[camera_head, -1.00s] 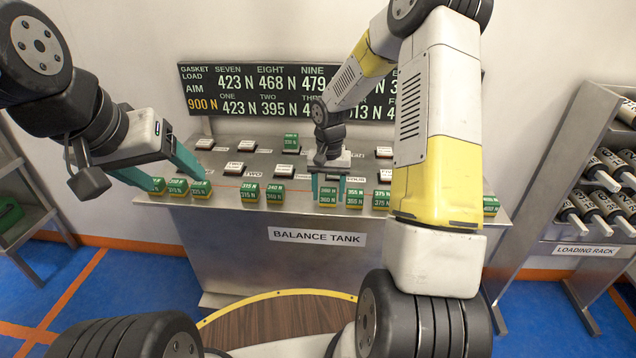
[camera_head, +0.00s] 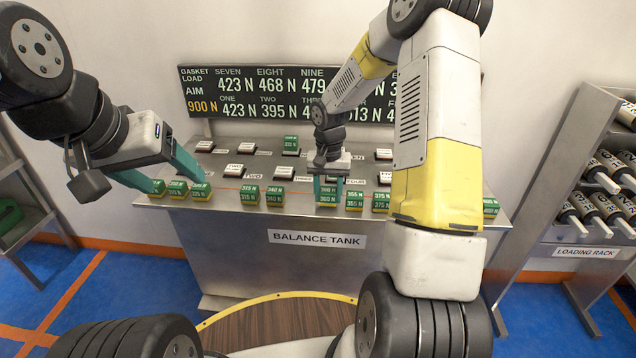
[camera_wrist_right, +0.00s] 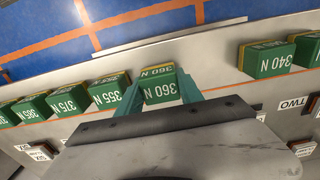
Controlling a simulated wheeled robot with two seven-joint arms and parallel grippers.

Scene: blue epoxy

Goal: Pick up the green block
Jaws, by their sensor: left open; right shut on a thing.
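A row of green blocks with force labels stands along the front edge of the steel balance tank (camera_head: 240,232). My right gripper (camera_head: 328,190) is shut on the 360 N green block (camera_head: 327,199), with a finger on each side. That block also shows between the fingers in the right wrist view (camera_wrist_right: 160,90). I cannot tell whether it is clear of the tank top.
A 355 N block (camera_head: 354,200) stands close beside the held one, and a 340 N block (camera_head: 275,195) stands to its left with a gap. White-topped switches (camera_head: 234,170) sit behind. A loading rack (camera_head: 585,251) stands at the right.

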